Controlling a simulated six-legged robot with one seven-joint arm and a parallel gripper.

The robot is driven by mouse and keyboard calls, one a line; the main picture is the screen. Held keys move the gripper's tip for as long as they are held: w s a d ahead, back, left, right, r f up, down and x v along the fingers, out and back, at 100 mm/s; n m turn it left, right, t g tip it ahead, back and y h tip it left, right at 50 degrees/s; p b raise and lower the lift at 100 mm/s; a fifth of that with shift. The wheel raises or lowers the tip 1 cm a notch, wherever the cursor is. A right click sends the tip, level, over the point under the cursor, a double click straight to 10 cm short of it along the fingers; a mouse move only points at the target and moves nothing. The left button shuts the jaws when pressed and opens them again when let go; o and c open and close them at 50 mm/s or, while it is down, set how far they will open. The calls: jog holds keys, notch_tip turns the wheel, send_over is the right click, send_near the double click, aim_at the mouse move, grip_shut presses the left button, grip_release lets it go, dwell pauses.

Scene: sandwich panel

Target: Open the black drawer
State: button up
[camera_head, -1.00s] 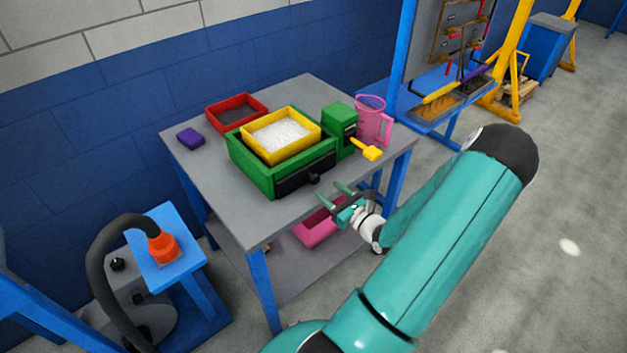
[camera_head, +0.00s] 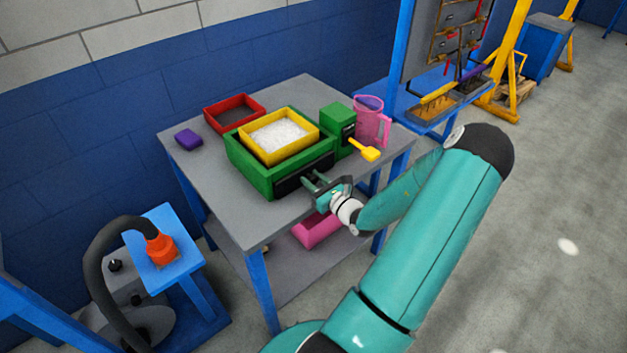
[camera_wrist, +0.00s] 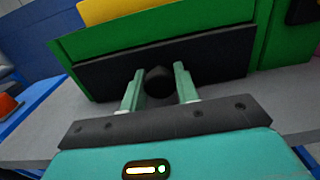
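The black drawer (camera_head: 290,184) is the dark front of a green box (camera_head: 250,176) on the grey table; it looks shut. In the wrist view the drawer front (camera_wrist: 215,62) spans the middle, with a round black knob (camera_wrist: 159,82) at its centre. My gripper (camera_head: 312,181) is at the drawer front. In the wrist view my gripper (camera_wrist: 160,84) is open, one finger on each side of the knob, with gaps between the fingers and the knob. In the head view the fingers hide the knob.
A yellow tray (camera_head: 256,151) of white grains sits on the green box. A red tray (camera_head: 213,124), purple block (camera_head: 188,138), small green box (camera_head: 336,118), pink pitcher (camera_head: 370,138) and yellow scoop (camera_head: 370,154) stand around it. A pink bin (camera_head: 315,231) is on the shelf below.

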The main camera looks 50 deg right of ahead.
jog(key=v, duration=1.3)
jog(key=shift+s, duration=0.25)
grip_shut()
jog(key=o, duration=1.1)
grip_release()
jog(key=v, duration=1.3)
jog(key=shift+s+a, duration=0.1)
jog(key=shift+s, duration=0.25)
